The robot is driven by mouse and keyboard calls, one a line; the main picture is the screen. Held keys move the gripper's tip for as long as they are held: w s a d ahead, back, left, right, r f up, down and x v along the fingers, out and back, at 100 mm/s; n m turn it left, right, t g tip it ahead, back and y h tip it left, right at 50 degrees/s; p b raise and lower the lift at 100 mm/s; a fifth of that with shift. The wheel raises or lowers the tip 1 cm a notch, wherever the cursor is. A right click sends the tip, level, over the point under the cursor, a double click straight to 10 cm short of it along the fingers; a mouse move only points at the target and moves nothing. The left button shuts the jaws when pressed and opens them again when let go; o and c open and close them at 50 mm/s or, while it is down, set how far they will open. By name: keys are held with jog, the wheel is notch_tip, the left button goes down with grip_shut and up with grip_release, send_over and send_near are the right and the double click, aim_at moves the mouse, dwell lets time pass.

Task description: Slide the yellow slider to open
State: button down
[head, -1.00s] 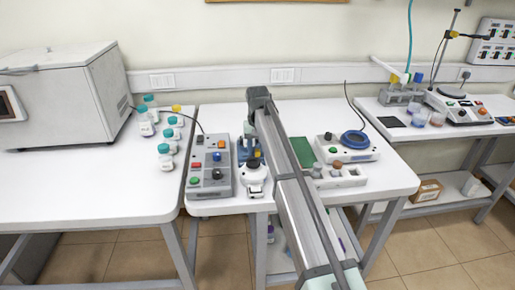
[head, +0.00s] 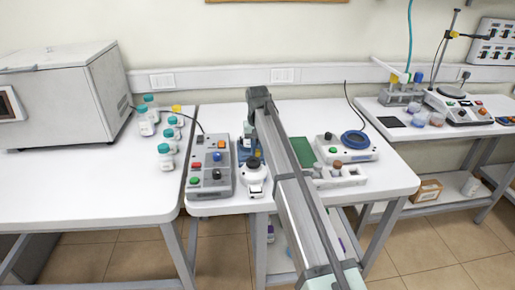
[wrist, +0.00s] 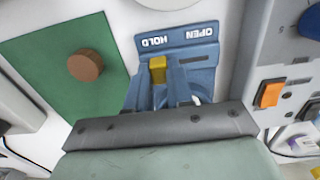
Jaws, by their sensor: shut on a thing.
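The blue panel (wrist: 205,52) with the words OPEN and HOLD, upside down, fills the upper middle of the wrist view. The yellow slider (wrist: 157,68) stands below the word HOLD, on the panel's left side. A dark slot shows to its right, below OPEN. My gripper (wrist: 158,78) is shut on the yellow slider, with a finger on each side of it. In the head view the blue device (head: 242,148) shows beside my arm, partly hidden, and the slider cannot be made out.
A grey control box (head: 209,165) with coloured buttons stands left of the device. A white unit with a black knob (head: 254,163) is in front. A green board (wrist: 50,75) with a brown knob (wrist: 85,67) lies beside the panel. Several teal-capped bottles stand on the left table.

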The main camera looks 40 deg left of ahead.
aim_at(243, 156)
jog(key=shift+s+a, duration=1.85)
jog(key=shift+a, duration=0.05)
jog(key=c, duration=1.1)
grip_release()
jog(key=shift+o, duration=0.5)
jog(key=shift+r, duration=0.5)
notch_tip(243, 156, up, 13)
jog(key=shift+f, duration=0.1)
